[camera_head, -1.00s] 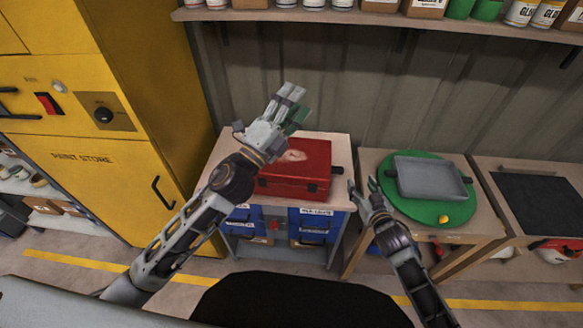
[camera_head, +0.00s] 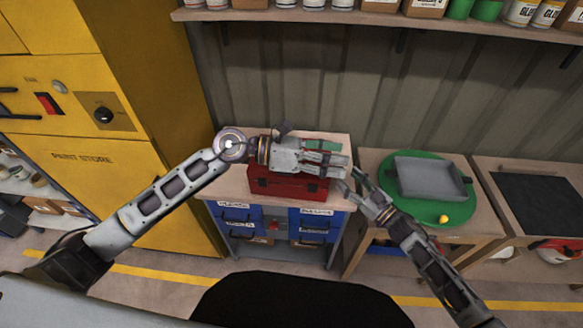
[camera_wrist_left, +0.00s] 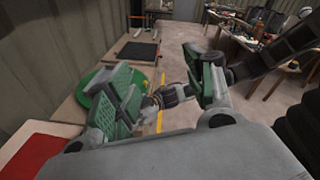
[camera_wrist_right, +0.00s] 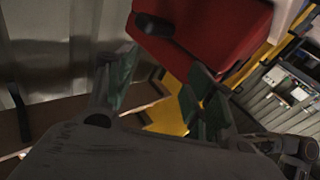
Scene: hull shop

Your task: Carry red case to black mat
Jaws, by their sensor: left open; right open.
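The red case (camera_head: 287,185) lies on the left wooden-topped cabinet, partly hidden by my left arm; it also shows in the left wrist view (camera_wrist_left: 27,158) and the right wrist view (camera_wrist_right: 205,32). A dark handle sticks out from its side in the right wrist view. My left gripper (camera_head: 335,157) is open and empty, above the case and pointing right. My right gripper (camera_head: 357,182) is open and empty, just right of the case, with a gap to it. The black mat (camera_head: 543,202) lies bare on the right table.
Between case and mat, a table holds a green round board (camera_head: 405,203) with a grey tray (camera_head: 430,179) and a yellow knob or ball (camera_head: 443,218). A yellow paint store cabinet (camera_head: 130,170) stands left. A loaded shelf (camera_head: 400,20) hangs above the back.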

